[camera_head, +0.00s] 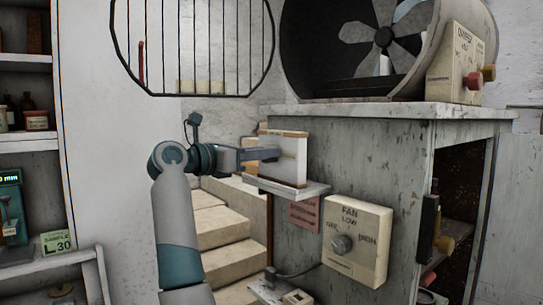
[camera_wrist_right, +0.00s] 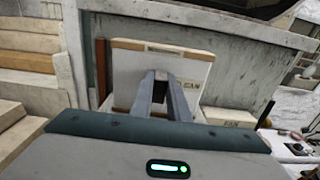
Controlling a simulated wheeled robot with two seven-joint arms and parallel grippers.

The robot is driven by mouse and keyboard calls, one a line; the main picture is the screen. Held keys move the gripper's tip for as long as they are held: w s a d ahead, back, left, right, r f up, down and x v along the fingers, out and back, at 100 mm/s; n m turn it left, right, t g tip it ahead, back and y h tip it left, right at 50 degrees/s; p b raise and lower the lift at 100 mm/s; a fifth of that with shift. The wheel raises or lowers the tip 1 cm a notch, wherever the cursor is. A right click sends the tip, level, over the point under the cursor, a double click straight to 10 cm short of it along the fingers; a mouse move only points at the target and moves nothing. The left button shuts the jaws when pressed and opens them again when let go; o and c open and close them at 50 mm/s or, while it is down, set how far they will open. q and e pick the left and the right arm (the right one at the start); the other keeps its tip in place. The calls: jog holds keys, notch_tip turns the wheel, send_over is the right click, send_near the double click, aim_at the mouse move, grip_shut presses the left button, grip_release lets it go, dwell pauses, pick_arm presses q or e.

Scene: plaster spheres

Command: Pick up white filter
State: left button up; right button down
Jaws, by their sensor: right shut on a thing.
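The white filter (camera_head: 292,160) is a flat white panel with tan edges. It stands upright at a small ledge (camera_head: 303,193) on the side of the grey cabinet; I cannot tell whether it touches the ledge. My right gripper (camera_head: 272,154) reaches in from the left and is shut on the filter. In the right wrist view the two fingers of the gripper (camera_wrist_right: 163,82) meet the near side of the filter (camera_wrist_right: 126,68) and hide part of it. My left gripper is not in view.
A weathered grey cabinet (camera_head: 375,150) carries a fan (camera_head: 385,37) in a round housing. A fan control box (camera_head: 357,240) is fixed below the ledge. Stairs (camera_head: 222,224) lie behind my arm. A round wire guard (camera_head: 193,45) hangs above, and shelves (camera_head: 28,145) stand at left.

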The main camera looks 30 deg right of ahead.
aim_at(276, 136)
jog(key=shift+r, duration=0.2)
jog(key=shift+r+b, duration=0.85)
jog(key=shift+r, duration=0.05)
jog(key=shift+r+b, duration=0.5)
jog(key=shift+r, duration=0.35)
jog(key=s+d+r+b, duration=0.1)
jog(key=s+r+b, duration=0.5)
jog(key=s, duration=0.5)
jog(key=shift+s+d+r, duration=0.25)
jog(key=shift+s+r, duration=0.05)
jog(key=shift+r, duration=0.3)
